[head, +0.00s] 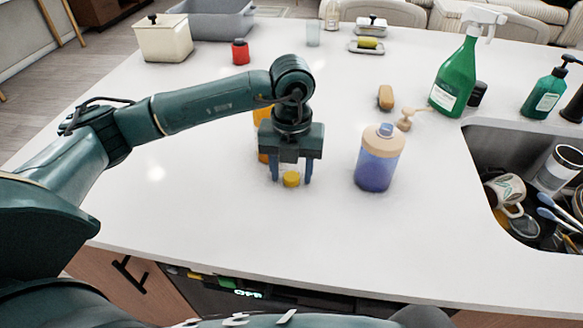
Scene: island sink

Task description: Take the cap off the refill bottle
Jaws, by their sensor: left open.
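An orange bottle (262,137) stands on the white counter, mostly hidden behind my left gripper; it is likely the refill bottle, and its top is hidden. A small yellow cap (291,179) appears to rest on the counter in front of it, apart from the bottle. My left gripper (291,180) points down with its fingers open, one on each side of the cap. I cannot tell whether they touch it. My right gripper is not in view.
A blue-purple bottle (378,165) with a tan upper part and no pump on its neck stands right of the gripper. A tan pump head (406,118) lies behind it. A green spray bottle (455,78) and the sink (480,140) are at right. The front-left counter is clear.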

